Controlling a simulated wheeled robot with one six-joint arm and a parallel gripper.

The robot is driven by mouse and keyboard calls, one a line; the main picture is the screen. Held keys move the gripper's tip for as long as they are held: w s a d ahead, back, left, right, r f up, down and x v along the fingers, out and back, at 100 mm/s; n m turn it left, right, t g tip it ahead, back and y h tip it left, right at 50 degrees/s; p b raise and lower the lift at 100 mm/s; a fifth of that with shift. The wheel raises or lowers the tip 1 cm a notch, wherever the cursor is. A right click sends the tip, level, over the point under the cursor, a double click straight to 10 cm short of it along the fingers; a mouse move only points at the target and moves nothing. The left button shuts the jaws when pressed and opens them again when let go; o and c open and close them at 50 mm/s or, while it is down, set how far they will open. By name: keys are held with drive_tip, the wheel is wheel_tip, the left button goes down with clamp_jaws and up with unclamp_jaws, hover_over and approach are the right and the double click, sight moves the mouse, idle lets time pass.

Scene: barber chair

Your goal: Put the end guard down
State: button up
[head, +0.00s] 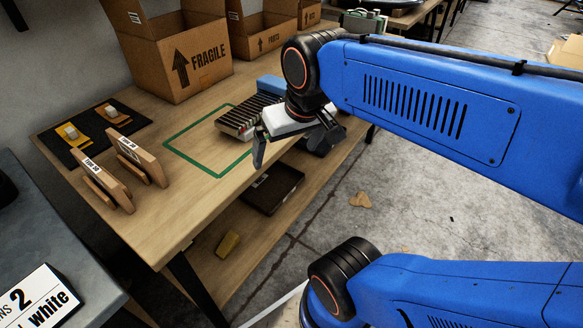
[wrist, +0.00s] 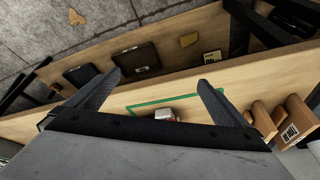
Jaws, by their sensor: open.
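My gripper (head: 300,143) is open, with its two dark fingers spread wide over the bench near its front edge. In the wrist view (wrist: 158,85) nothing shows clasped between the fingers. A ribbed row of dark and pale brown pieces (head: 238,122) lies on the bench just behind and left of the gripper, partly hidden by it. I cannot tell for certain which piece is the end guard.
The green rectangle (head: 180,150) on the bench looks mostly bare. Two labelled wooden holders (head: 106,187) and a black mat (head: 88,138) stand to its left. A cardboard box (head: 180,60) is behind. A dark tray (head: 272,188) sits on the lower shelf.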

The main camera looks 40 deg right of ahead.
drive_tip(key=shift+n+t, duration=0.3)
drive_tip(key=shift+n, duration=0.4)
drive_tip(key=s+f, duration=0.3)
drive_tip(key=shift+a+f, duration=0.1)
drive_tip(key=shift+a, duration=0.3)
